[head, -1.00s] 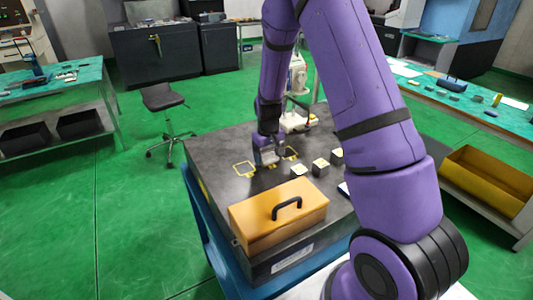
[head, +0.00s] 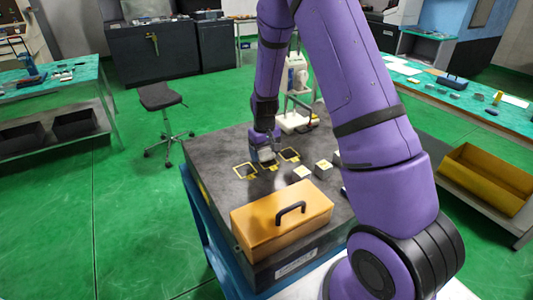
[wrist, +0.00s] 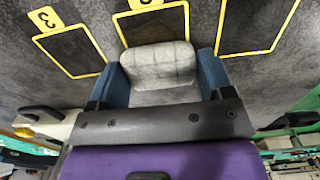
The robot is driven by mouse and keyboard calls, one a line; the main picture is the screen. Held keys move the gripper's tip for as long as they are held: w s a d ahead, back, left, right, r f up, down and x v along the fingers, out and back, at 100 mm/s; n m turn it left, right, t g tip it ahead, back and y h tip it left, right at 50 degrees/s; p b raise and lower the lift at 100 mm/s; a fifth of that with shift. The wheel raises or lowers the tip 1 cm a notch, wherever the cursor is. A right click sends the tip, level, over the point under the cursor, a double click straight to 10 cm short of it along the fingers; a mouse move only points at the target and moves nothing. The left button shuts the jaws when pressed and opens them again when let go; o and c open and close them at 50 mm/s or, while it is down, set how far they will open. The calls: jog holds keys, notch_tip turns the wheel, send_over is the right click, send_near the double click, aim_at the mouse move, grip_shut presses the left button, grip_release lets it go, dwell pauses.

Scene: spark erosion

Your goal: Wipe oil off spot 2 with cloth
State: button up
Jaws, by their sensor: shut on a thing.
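My gripper (wrist: 158,78) is shut on a folded light-grey cloth (wrist: 158,65), with a blue finger on each side. In the head view my gripper (head: 264,152) is low over the dark table top (head: 215,155), at the middle of three yellow-outlined spots. In the wrist view the cloth overlaps the near edge of the middle spot (wrist: 151,24), which has a dark patch inside. Its label is cut off at the top edge. The spot labelled 3 (wrist: 68,50) is on the left, and another spot (wrist: 252,25) is on the right. I cannot tell whether the cloth touches the surface.
An orange toolbox (head: 282,218) with a black handle stands at the table's near side. Small metal blocks (head: 302,173) sit right of the spots. A white device (head: 293,118) stands behind. The table's left part is clear.

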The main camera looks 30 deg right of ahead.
aim_at(263, 150)
jog(key=shift+w, duration=0.4)
jog(key=shift+w+r, duration=0.2)
jog(key=shift+r, duration=0.35)
jog(key=shift+w+r, duration=0.15)
jog(key=shift+r, duration=0.4)
jog(key=shift+s+r, duration=0.2)
jog(key=shift+r, duration=0.15)
jog(key=shift+w+r, duration=0.15)
jog(key=shift+r, duration=2.5)
